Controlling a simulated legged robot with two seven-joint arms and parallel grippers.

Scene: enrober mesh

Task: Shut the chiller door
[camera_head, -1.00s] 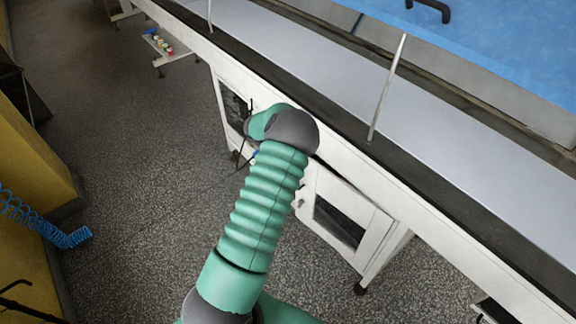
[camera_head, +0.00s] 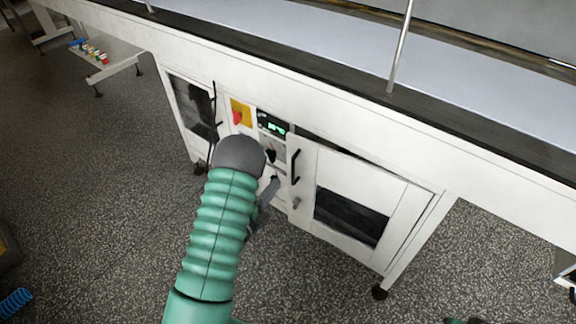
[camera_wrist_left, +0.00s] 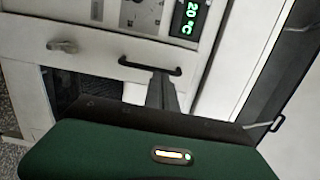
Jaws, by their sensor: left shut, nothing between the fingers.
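The chiller door (camera_head: 398,212) is a white panel with a dark window, on the front of the white machine. It stands slightly ajar, with a dark wedge-shaped gap along its top edge. Its black bar handle (camera_head: 296,167) and a small metal latch (camera_head: 296,203) are on its left side. In the left wrist view the handle (camera_wrist_left: 150,67) and latch (camera_wrist_left: 62,46) also show. My left gripper (camera_head: 267,192) is shut and empty, just left of the door, partly hidden by my arm. In the left wrist view its fingers (camera_wrist_left: 163,92) overlap the handle; contact cannot be told.
A control panel with a green display (camera_head: 272,124) and a red knob on yellow (camera_head: 239,115) is left of the door. A dark-windowed compartment (camera_head: 195,105) is further left. The conveyor top (camera_head: 300,50) runs above.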

